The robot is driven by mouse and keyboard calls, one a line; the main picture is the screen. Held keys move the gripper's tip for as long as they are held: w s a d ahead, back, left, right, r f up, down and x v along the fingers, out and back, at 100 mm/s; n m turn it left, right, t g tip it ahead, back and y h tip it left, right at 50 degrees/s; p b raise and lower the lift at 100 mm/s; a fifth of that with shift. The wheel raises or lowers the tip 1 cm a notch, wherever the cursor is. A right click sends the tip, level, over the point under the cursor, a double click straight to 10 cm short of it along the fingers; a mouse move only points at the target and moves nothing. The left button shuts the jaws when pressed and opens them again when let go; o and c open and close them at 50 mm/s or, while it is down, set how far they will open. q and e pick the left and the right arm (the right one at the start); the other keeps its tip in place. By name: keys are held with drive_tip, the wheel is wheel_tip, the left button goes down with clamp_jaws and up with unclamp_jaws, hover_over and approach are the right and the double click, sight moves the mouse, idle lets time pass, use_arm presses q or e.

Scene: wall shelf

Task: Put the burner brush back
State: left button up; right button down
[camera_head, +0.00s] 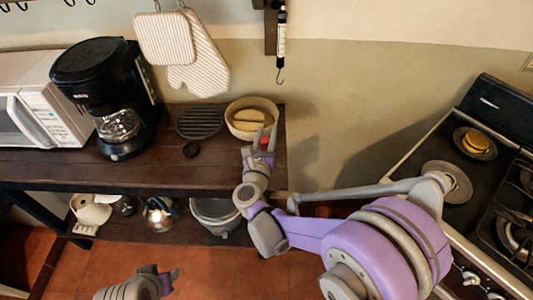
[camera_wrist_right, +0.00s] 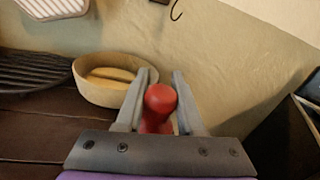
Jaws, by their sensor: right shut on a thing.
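My right gripper (camera_head: 264,135) is over the right end of the dark wooden shelf, in front of the bowl. It is shut on a red, round-ended thing that I take to be the burner brush (camera_head: 264,144). In the right wrist view the brush (camera_wrist_right: 160,98) shows as a red knob between the two fingers (camera_wrist_right: 158,90); its lower part is hidden by the gripper body. My left gripper (camera_head: 166,279) is low at the bottom of the head view, away from the shelf; its finger opening is unclear.
On the shelf (camera_head: 170,172) stand a beige bowl (camera_head: 237,105) with yellowish pieces, a dark grate (camera_head: 199,122), a coffee maker (camera_head: 105,95) and a white microwave (camera_head: 35,105). A stove (camera_head: 405,165) with a yellow round thing (camera_head: 476,143) is at right. Mitts (camera_head: 198,70) hang above.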

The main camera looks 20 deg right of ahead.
drive_tip(key=shift+s+d+f+b, duration=0.1)
drive_tip(key=shift+f+b, duration=0.2)
drive_tip(key=shift+f, duration=2.35)
drive_tip(key=shift+f, duration=0.2)
drive_tip(key=c, duration=0.5)
unclamp_jaws()
drive_tip(key=shift+r, duration=0.15)
